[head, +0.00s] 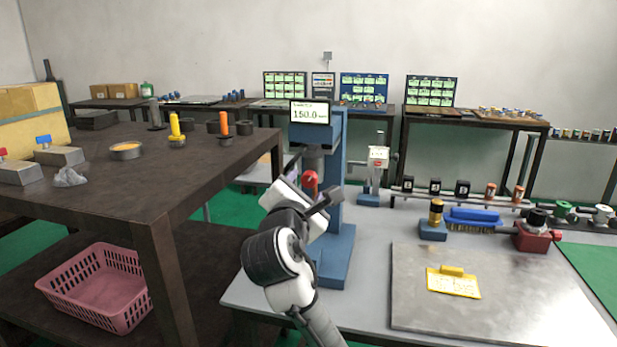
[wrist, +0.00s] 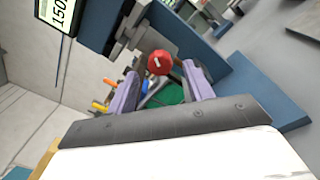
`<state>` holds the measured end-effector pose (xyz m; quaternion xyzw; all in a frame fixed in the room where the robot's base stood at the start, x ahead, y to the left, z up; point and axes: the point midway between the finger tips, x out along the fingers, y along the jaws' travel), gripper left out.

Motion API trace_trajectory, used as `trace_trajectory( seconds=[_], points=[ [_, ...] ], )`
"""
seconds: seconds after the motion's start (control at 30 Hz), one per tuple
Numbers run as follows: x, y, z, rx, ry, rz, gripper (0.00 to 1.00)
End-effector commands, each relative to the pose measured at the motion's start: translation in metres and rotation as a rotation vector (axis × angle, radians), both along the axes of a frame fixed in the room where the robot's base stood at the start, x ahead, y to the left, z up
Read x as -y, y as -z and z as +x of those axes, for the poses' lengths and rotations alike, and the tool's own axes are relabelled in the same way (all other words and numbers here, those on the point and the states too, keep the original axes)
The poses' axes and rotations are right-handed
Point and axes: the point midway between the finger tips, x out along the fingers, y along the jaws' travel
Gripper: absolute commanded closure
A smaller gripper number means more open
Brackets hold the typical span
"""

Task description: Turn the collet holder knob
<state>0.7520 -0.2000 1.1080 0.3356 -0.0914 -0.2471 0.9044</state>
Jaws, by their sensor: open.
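A round red knob (head: 310,180) with a white mark sits on the blue machine (head: 334,240) under its 150.0 display. It shows in the wrist view (wrist: 160,62) between and just beyond my fingertips. I cannot tell for sure that it is the collet holder knob. My gripper (wrist: 160,72) is open, its two purple-grey fingers on either side of the knob in the picture, with gaps visible. In the head view my wrist and hand hide the lower part of the knob and machine.
A red fixture with a black top (head: 535,232), a blue brush (head: 473,218) and a yellow tag (head: 453,283) are on the right bench. A dark table (head: 100,190) stands close on the left. The metal plate (head: 500,310) is mostly clear.

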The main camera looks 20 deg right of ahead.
Motion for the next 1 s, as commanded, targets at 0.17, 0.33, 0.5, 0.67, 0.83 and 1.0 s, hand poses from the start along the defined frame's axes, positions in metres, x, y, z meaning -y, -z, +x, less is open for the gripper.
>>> trace_trajectory(
  seconds=[0.17, 0.33, 0.5, 0.67, 0.83, 1.0],
  points=[
    [0.015, -0.001, 0.025, -0.002, 0.001, 0.001, 0.48],
    [0.021, 0.000, 0.035, 0.001, 0.000, 0.001, 0.48],
    [0.022, 0.000, 0.037, 0.001, -0.001, 0.001, 0.48],
    [0.021, 0.000, 0.037, 0.001, -0.001, 0.001, 0.51],
    [0.021, 0.000, 0.037, 0.001, -0.001, 0.001, 0.73],
    [0.021, 0.000, 0.037, 0.001, -0.001, 0.001, 0.93]
  ],
)
